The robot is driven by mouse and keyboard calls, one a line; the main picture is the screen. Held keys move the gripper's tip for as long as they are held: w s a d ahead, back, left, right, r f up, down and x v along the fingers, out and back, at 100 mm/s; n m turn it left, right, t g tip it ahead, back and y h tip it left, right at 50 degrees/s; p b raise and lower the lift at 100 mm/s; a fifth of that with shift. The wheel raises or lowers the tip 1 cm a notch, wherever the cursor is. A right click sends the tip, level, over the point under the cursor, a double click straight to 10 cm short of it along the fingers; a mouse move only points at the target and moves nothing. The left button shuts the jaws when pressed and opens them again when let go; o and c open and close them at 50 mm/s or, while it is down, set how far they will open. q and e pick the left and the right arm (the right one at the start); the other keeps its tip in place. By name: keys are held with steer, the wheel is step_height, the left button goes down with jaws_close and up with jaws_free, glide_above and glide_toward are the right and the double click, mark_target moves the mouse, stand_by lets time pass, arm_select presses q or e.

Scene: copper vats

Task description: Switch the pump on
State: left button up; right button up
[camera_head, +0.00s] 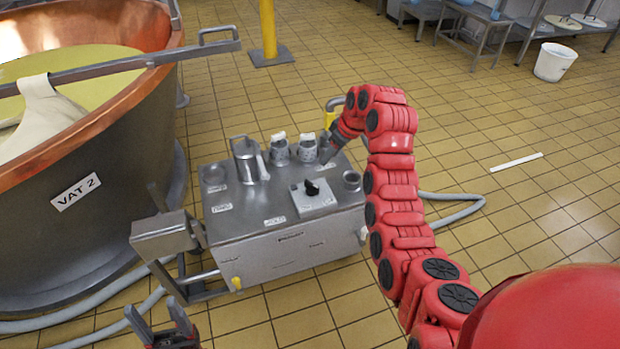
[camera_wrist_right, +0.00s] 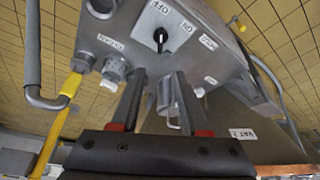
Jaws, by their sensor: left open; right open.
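The pump's switch is a black rotary knob (camera_head: 311,187) on a pale square plate (camera_head: 322,203), on top of a steel pump cart (camera_head: 245,222). In the right wrist view the knob (camera_wrist_right: 160,38) shows beyond my fingertips, with OFF and ON labels on its plate. I cannot tell for sure which label it points at. My right gripper (camera_head: 328,152) is open and empty above the cart's back right, apart from the knob; its two fingers (camera_wrist_right: 157,78) show spread in the right wrist view. My left gripper (camera_head: 160,322) is open and empty, low in front of the cart.
A steel jug (camera_head: 248,162) and perforated cups (camera_head: 280,152) stand on the cart's back part, with a small round cup (camera_head: 351,181) right of the switch. The copper vat marked VAT 2 (camera_head: 85,225) stands left. A grey hose (camera_head: 455,212) lies on the floor right.

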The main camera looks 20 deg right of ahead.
mark_target(312, 183)
steer(key=b+x, duration=0.2)
steer(key=x, duration=1.3)
steer(key=shift+a+f, duration=0.1)
steer(key=shift+f, duration=0.05)
steer(key=shift+b+x, duration=0.55)
steer(key=shift+x, duration=0.25)
steer(key=shift+c, duration=0.2)
jaws_close()
